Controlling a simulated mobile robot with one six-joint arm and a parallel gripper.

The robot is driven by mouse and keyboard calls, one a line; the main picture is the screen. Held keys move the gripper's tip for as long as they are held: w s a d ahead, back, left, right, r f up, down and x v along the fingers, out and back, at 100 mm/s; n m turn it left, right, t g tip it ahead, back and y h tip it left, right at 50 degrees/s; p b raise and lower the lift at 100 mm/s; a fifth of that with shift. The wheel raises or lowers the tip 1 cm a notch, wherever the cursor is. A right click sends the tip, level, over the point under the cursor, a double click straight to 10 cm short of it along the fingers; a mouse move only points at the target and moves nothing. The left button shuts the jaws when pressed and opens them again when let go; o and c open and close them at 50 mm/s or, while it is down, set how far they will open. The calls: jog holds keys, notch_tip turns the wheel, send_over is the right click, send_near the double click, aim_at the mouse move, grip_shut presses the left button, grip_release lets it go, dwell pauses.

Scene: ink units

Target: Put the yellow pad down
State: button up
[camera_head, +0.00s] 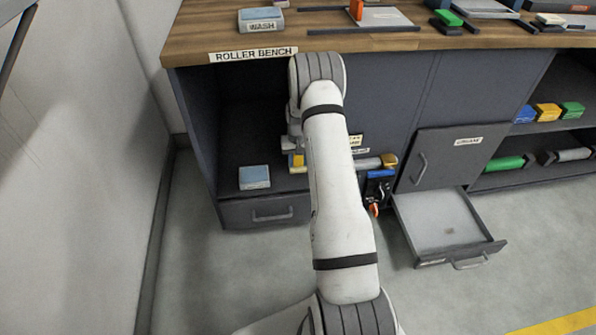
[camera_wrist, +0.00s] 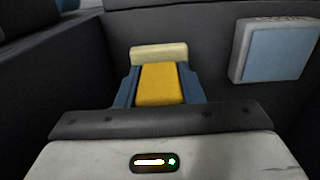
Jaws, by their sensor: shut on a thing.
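The yellow pad (camera_wrist: 160,88) is between the two blue fingers of my gripper (camera_wrist: 158,82) in the wrist view. A cream-coloured piece (camera_wrist: 158,52) shows at its far end. My gripper is shut on the pad inside the dark open bay under the bench. In the head view only a small yellow part (camera_head: 297,162) shows to the left of my arm, which hides most of the gripper. Whether the pad touches the bay floor cannot be told.
A light blue block (camera_head: 254,177) sits in the bay to the left of my gripper in the head view. The bay's side walls are close. An open drawer (camera_head: 440,222) juts out at right. Several tools lie on the bench top (camera_head: 230,25).

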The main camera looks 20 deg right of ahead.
aim_at(298, 166)
jog(key=shift+f+b, duration=0.6)
jog(key=shift+f, duration=1.4)
jog(key=shift+f, duration=0.15)
jog(key=o, duration=1)
jog(key=shift+c, duration=0.2)
notch_tip(298, 166, up, 8)
jog(key=p, duration=0.2)
jog(key=shift+f+p, duration=0.1)
jog(key=shift+p, duration=0.2)
